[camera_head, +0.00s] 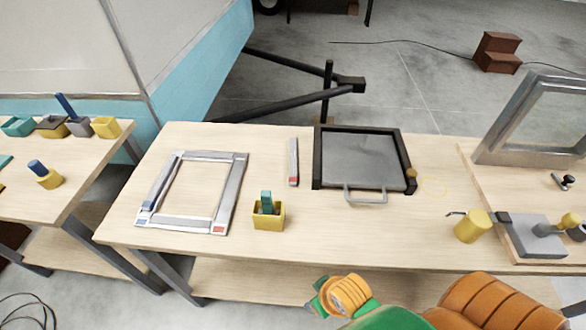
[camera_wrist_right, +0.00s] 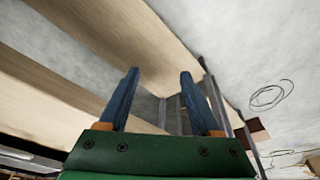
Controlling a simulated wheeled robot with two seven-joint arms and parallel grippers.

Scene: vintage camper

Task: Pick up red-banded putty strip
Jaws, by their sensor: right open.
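The red-banded putty strip is a narrow grey strip (camera_head: 293,160) with a red band at its near end. It lies on the middle table in the head view, between a frame made of strips and a dark tray. My right gripper (camera_wrist_right: 159,73) shows in the right wrist view with its two blue fingers apart and nothing between them. The strip cannot be made out in that view. My right arm shows at the bottom of the head view, in front of the table and well short of the strip. My left gripper is not in view.
The frame of strips (camera_head: 229,190) lies left of the strip, with red and blue bands at its corners. The dark-rimmed tray (camera_head: 319,165) with a handle lies close on the right. A yellow box (camera_head: 268,220) and a yellow can (camera_head: 472,226) stand nearer the table's front.

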